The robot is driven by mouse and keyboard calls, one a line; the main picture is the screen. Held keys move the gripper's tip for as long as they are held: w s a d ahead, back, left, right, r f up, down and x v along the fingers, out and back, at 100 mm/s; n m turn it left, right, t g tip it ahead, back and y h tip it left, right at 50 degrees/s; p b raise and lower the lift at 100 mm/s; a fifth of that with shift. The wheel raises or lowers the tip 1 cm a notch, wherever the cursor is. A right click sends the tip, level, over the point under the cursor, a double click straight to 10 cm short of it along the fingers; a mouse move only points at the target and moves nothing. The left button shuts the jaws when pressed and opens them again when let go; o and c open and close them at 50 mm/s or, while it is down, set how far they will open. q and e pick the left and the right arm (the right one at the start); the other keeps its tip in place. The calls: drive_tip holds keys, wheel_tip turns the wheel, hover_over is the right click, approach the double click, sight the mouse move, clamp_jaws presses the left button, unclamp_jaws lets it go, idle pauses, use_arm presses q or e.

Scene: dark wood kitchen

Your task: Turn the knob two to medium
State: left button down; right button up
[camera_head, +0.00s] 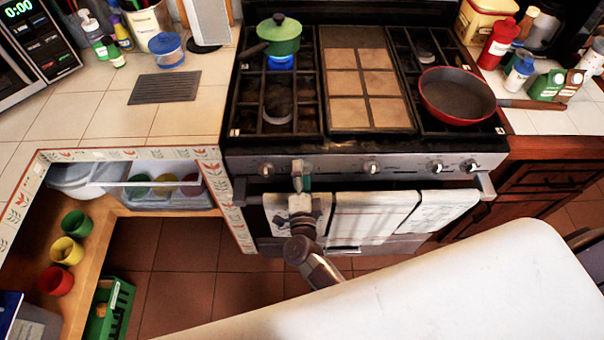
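The stove (340,155) has a steel front panel with several knobs in a row. The far-left knob (267,170) shows clear of my gripper, as do a middle knob (372,167) and two at the right, one of them at the panel's end (468,166). My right gripper (300,172) is at the panel, over the place of the second knob from the left. It hides that knob, so its setting and any contact cannot be told. The finger gap is too small to read. A blue flame (280,62) burns under the green pot (280,38). My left gripper is not in view.
The oven handle (370,193) with hanging towels (372,215) runs just below the knobs, close to my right gripper. A red pan (457,95) sits on the right burners, its handle reaching over the counter. A white tabletop (450,290) fills the lower right.

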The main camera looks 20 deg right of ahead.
drive_tip(key=v, duration=1.2)
idle(0.4)
drive_tip(key=s+f+n+g+y, duration=0.2)
drive_tip(key=s+f+n, duration=0.15)
drive_tip(key=f, duration=0.45)
drive_tip(key=s+f+n+g+y, duration=0.3)
drive_tip(key=f+n, duration=0.2)
drive_tip(key=f, duration=0.3)
drive_tip(key=s+f+n+g+y, duration=0.2)
drive_tip(key=s+f+n, duration=0.1)
drive_tip(key=f+n, duration=0.3)
drive_tip(key=s+d+f+n+g, duration=0.2)
drive_tip(key=s+d+f+g, duration=0.1)
drive_tip(key=s, duration=0.4)
drive_tip(key=s+d+f+n+g+h, duration=0.1)
drive_tip(key=s+d+f+n+g, duration=0.1)
drive_tip(key=s+d+f, duration=0.3)
drive_tip(key=s+d+f+n+g+h, duration=0.1)
drive_tip(key=s+d+f+n+g, duration=0.1)
drive_tip(key=s+d+f+g, duration=0.2)
drive_tip(key=s+f, duration=0.3)
drive_tip(key=s, duration=0.3)
drive_tip(key=shift+s+d+f, duration=0.25)
drive_tip(key=shift+f, duration=0.05)
